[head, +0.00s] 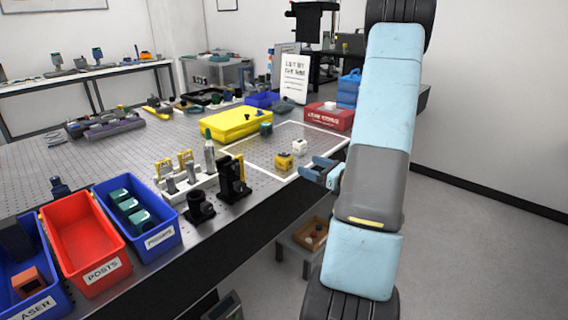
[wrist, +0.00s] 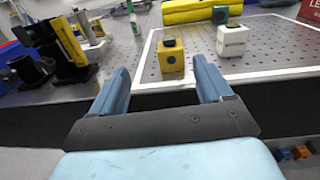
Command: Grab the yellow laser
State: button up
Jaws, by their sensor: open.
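The yellow laser (head: 284,161) is a small yellow cube with a dark top and a dark round front. It stands on the optical table inside a white outlined rectangle, near its front edge. It also shows in the wrist view (wrist: 171,60), beyond and between my fingertips. My gripper (head: 318,170) is open and empty, just right of the yellow laser at the table's front edge. In the wrist view my gripper (wrist: 161,78) points toward the laser, with a gap between them.
A white cube (head: 300,146) stands just behind and right of the laser. Black mounts (head: 233,178) stand to the left. A yellow case (head: 236,122) and a red box (head: 328,116) lie behind. Blue and red bins (head: 88,245) line the front left edge.

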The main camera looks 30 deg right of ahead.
aim_at(289, 156)
jog(key=x, duration=0.5)
jog(key=d+x, duration=0.1)
jog(key=x, duration=0.2)
jog(key=shift+w+a+f, duration=0.1)
jog(key=shift+w+f, duration=0.2)
jog(key=shift+w, duration=0.1)
jog(key=shift+m+h, duration=0.3)
jog(key=shift+x, duration=2.5)
jog(key=shift+d+r, duration=0.1)
jog(key=shift+d, duration=0.15)
grip_shut()
